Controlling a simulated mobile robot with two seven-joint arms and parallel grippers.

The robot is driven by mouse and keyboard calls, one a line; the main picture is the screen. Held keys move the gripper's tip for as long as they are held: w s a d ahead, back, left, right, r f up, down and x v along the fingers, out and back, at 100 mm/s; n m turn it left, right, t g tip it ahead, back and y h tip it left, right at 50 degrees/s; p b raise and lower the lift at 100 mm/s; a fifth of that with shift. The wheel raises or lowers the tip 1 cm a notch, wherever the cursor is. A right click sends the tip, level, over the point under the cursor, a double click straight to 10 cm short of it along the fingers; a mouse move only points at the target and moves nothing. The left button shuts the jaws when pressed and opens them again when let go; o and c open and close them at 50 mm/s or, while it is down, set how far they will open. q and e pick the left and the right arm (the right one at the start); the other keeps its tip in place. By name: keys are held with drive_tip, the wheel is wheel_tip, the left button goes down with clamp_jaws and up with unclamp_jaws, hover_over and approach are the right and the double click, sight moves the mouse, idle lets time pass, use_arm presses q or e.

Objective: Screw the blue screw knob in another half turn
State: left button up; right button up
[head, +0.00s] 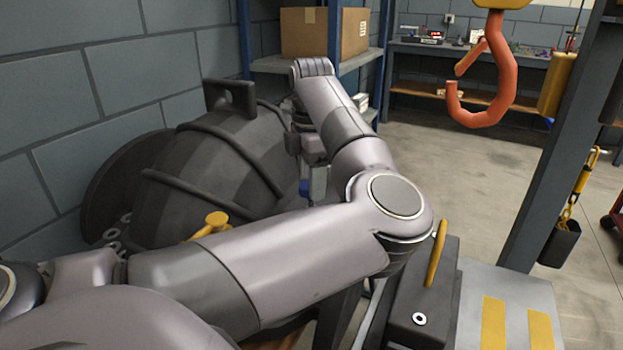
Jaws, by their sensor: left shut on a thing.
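The blue screw knob (304,187) shows as a small patch of blue at the right side of the dark ribbed casing (215,160). My left arm reaches over the casing from the left, bends at the elbow and folds back to the wrist. My left gripper (313,184) points down at the knob and is shut on it. The gripper and forearm hide most of the knob and where it meets the casing. My right gripper is not in view.
A yellow knob (215,221) stands on the casing's near side. A dark block with a yellow handle (437,255) is at the lower right. An orange hook (487,90) hangs at the upper right. A shelf with a cardboard box (325,32) stands behind. Open floor lies right of centre.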

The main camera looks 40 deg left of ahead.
use_arm(q)
drive_tip(key=shift+r, duration=0.1)
idle(0.5)
drive_tip(key=o, duration=1)
drive_tip(key=shift+o, duration=0.2)
wheel_tip(320, 180, up, 7)
drive_tip(key=shift+r, duration=0.1)
drive_tip(key=shift+s, duration=0.1)
